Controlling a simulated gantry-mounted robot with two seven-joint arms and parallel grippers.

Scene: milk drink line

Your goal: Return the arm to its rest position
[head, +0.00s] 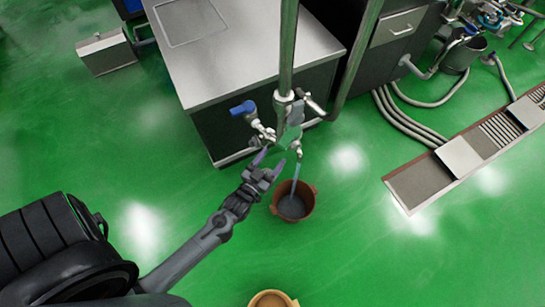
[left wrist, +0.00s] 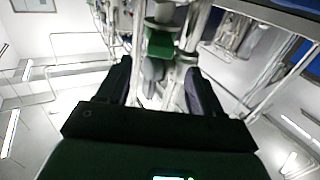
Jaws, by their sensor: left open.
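My left gripper (head: 272,162) is open and empty. It is raised near the pipe valves, at the lower end of the vertical steel pipe (head: 287,50). In the left wrist view its two dark fingers (left wrist: 158,88) stand apart, with a green part (left wrist: 160,43) and a grey handle (left wrist: 153,70) seen between and beyond them. I cannot tell whether the fingers touch anything. A thin stream runs from the tap (head: 296,148) into a brown bucket (head: 293,207) on the floor. My right gripper is not in view.
A blue-handled valve (head: 243,108) sticks out left of the pipe. A steel-topped cabinet (head: 240,50) stands behind. A tan container (head: 272,299) is at the bottom edge. A drain channel (head: 425,182) and hoses (head: 405,120) lie right. The green floor is mostly clear.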

